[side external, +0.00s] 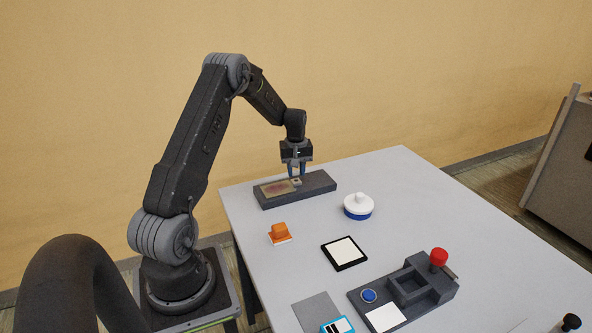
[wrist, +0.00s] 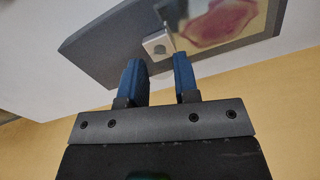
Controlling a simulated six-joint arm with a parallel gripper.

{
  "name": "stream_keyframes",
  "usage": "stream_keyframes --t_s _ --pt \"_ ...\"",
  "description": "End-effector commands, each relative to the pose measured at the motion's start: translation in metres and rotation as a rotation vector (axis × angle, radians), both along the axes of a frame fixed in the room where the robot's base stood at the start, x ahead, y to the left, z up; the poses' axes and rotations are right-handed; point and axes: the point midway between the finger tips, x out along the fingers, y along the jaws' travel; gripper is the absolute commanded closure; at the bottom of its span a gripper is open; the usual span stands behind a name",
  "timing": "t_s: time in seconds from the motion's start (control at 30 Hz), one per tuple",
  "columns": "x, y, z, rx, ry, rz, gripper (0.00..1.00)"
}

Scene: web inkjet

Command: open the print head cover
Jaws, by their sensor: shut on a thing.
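A long dark grey block (side external: 319,186) lies at the back of the table, with a printed picture panel (side external: 272,188) set in its top. A small pale block (side external: 297,183) sits beside the picture; it also shows in the wrist view (wrist: 157,43) with a round dark mark on it. My gripper (side external: 296,175) points down over it, its blue fingers on either side, shut on it. In the wrist view, the fingertips (wrist: 160,65) stand apart with the pale block between and beyond them. I cannot tell for sure which part is the print head cover.
A white round lid on a blue base (side external: 357,207) stands right of the block. An orange piece (side external: 279,232) and a black-framed white pad (side external: 345,253) lie nearer. A dark fixture (side external: 436,285) with a red knob (side external: 439,257) is at front.

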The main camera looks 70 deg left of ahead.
Motion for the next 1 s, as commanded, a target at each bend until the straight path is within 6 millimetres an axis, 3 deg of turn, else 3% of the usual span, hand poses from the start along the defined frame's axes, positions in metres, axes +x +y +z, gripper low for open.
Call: stream_keyframes --t_s 0.37,0.8,1.0 --pt "0.007 0.0 0.0 0.001 -0.001 -0.002 1.0" --pt "0.083 0.001 -0.001 0.002 0.0 -0.001 1.0" --pt "0.102 0.001 -0.001 0.002 0.0 0.002 1.0"
